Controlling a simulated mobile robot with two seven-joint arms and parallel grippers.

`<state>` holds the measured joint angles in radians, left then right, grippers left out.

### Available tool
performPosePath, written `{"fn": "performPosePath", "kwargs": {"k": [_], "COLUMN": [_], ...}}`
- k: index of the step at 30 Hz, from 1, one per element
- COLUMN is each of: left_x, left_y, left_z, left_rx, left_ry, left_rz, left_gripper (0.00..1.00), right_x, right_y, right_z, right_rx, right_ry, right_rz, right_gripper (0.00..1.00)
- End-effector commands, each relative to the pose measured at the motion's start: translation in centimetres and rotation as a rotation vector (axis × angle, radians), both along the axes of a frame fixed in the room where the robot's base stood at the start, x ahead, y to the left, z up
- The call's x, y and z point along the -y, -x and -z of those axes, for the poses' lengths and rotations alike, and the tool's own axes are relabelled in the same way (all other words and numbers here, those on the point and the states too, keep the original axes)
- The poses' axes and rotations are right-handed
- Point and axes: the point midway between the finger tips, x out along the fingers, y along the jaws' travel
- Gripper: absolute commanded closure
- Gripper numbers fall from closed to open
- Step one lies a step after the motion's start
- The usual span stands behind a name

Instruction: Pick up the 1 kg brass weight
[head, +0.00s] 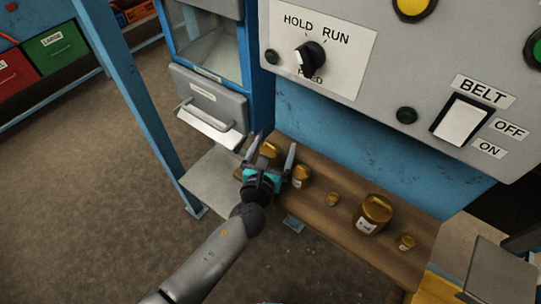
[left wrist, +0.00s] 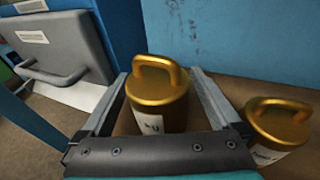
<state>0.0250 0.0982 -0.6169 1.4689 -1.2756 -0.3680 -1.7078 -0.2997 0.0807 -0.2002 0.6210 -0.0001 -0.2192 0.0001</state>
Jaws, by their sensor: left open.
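Several brass weights of different sizes, with loop handles, stand on a brown wooden shelf (head: 350,192). My left gripper (head: 272,146) is open at the shelf's left end, with one brass weight (head: 270,150) between its fingers. In the left wrist view this weight (left wrist: 158,98) stands upright between the two fingers, with a gap visible at its sides; its white label is too unclear to read. A second weight (head: 301,177) stands just right of the gripper and also shows in the left wrist view (left wrist: 280,128). I cannot tell which weight is the 1 kg one. My right gripper is out of view.
Further right on the shelf are a tiny weight (head: 333,199), the largest weight (head: 375,214) and a small one (head: 406,242). A grey control panel (head: 430,60) overhangs behind. A grey drawer with a handle (head: 210,108) and a blue post (head: 135,100) stand to the left.

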Motion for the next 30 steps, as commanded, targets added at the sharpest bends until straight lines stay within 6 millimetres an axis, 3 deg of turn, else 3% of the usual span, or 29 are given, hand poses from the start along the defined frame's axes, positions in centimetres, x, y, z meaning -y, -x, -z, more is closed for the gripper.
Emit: {"fn": "performPosePath", "kwargs": {"k": [2, 26, 30], "left_x": [0.00, -0.02, -0.02], "left_y": [0.02, 0.05, 0.05], "left_z": [-0.01, 0.01, 0.02], "left_rx": [0.000, 0.000, 0.000], "left_ry": [0.000, 0.000, 0.000], "left_rz": [0.000, 0.000, 0.000], "left_gripper": [0.07, 0.97, 1.00], "right_x": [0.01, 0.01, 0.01], "right_y": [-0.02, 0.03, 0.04], "right_z": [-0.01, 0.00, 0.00], "right_rx": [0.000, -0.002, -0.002], "right_ry": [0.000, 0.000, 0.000], "right_rz": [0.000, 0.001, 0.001], "right_gripper": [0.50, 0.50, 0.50]}}
